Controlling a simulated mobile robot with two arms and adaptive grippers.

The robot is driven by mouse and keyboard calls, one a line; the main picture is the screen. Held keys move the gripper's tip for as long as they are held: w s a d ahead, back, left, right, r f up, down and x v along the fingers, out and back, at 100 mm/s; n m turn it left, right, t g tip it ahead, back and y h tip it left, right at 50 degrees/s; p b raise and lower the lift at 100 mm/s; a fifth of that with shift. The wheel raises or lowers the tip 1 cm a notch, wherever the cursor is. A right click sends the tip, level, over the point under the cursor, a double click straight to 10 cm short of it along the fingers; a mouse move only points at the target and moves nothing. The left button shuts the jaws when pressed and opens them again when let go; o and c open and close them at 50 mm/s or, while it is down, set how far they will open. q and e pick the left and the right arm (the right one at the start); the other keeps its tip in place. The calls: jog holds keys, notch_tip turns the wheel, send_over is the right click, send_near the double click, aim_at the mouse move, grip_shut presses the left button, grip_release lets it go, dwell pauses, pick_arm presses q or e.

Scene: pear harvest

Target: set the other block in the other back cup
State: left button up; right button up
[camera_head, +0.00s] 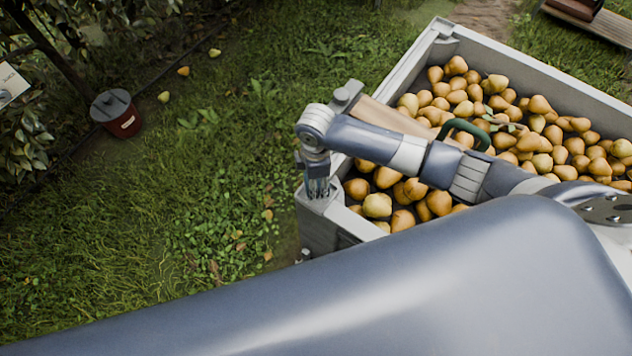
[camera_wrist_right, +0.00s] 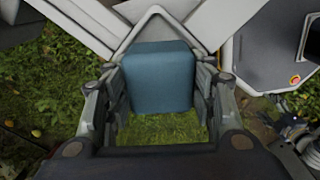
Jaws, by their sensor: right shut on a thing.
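A blue block (camera_wrist_right: 158,78) with rounded edges sits between the fingers of my right gripper (camera_wrist_right: 161,100) in the right wrist view. The right gripper is shut on it. In the head view this gripper (camera_head: 317,186) points down at the left corner of the pear bin (camera_head: 392,82). In the wrist view the block covers part of a pale corner piece (camera_wrist_right: 155,18), where two bin walls meet. I cannot tell whether the block touches it. Another bin corner with a cup-like fitting (camera_head: 441,29) shows at the top. My left gripper is not in view.
Many pears (camera_head: 470,95) fill the bin, with a wooden board (camera_head: 395,118) and a green handle (camera_head: 466,130) among them. A red bucket with a grey lid (camera_head: 116,113) stands on the grass at left. The grass left of the bin is mostly free.

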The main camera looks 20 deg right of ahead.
jog(key=shift+f, duration=0.8)
jog(key=shift+f, duration=0.45)
jog(key=o, duration=1)
jog(key=shift+c, duration=0.2)
jog(key=shift+r, duration=0.15)
notch_tip(320, 180, up, 13)
jog(key=shift+f+p, duration=0.15)
jog(key=shift+p, duration=0.3)
